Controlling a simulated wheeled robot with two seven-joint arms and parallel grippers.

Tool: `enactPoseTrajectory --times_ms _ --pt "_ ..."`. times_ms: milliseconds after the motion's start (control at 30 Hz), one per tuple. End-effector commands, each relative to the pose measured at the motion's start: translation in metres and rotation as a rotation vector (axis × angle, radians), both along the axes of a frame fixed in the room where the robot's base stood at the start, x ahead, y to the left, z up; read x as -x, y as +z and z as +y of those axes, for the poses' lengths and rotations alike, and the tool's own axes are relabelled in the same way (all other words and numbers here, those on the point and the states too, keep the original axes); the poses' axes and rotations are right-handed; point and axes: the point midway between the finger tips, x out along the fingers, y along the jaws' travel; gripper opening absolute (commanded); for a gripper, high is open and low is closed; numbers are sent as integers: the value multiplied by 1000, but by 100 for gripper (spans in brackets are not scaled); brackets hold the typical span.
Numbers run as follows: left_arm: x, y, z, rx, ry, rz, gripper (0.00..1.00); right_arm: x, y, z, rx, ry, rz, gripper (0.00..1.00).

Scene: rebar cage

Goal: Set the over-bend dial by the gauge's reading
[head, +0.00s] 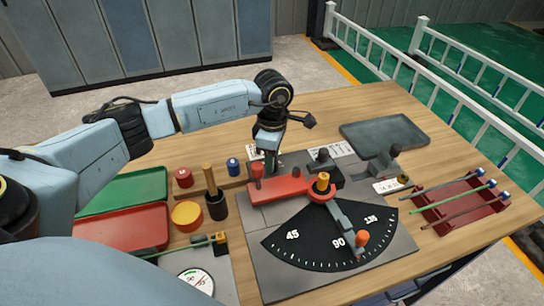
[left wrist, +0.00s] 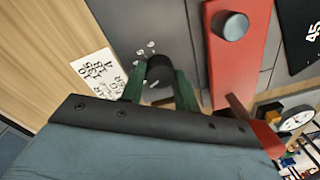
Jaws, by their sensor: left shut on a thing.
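The over-bend dial (left wrist: 158,68) is a black knob with white marks around it on a grey plate, seen in the left wrist view. The green fingers of my left gripper (left wrist: 158,88) stand on both sides of the knob and are shut on it. In the head view my left gripper (head: 271,160) points down behind the red arm of the bender (head: 285,190) and hides the dial. The gauge (head: 196,284) is a round white face at the bottom left; its needle is too small to read surely. My right gripper is not in view.
A white number card (left wrist: 94,80) lies beside the dial. The bender's black scale (head: 310,240) shows 45, 90 and 135. A green tray (head: 128,192), a red tray (head: 120,230) and a cup (head: 216,206) stand left. A red rack (head: 455,205) with rods and a grey tray (head: 385,133) are right.

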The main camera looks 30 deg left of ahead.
Motion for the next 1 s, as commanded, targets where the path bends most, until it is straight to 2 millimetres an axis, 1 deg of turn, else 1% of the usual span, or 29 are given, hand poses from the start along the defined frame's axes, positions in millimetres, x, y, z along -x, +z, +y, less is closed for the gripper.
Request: enactPoseTrajectory --times_ms 300,567,767,800,933,1000 --pt "0 1 1 -1 92 -2 8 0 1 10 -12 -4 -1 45" --pt "0 1 1 -1 103 -2 8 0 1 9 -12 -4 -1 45" --pt "-1 1 1 -1 102 -2 8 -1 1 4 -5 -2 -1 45" --pt "-1 1 1 -1 102 -2 35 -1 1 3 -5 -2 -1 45" --pt "0 1 1 -1 101 -2 52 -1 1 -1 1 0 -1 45" --pt "0 1 1 -1 101 -1 53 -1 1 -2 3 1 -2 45"
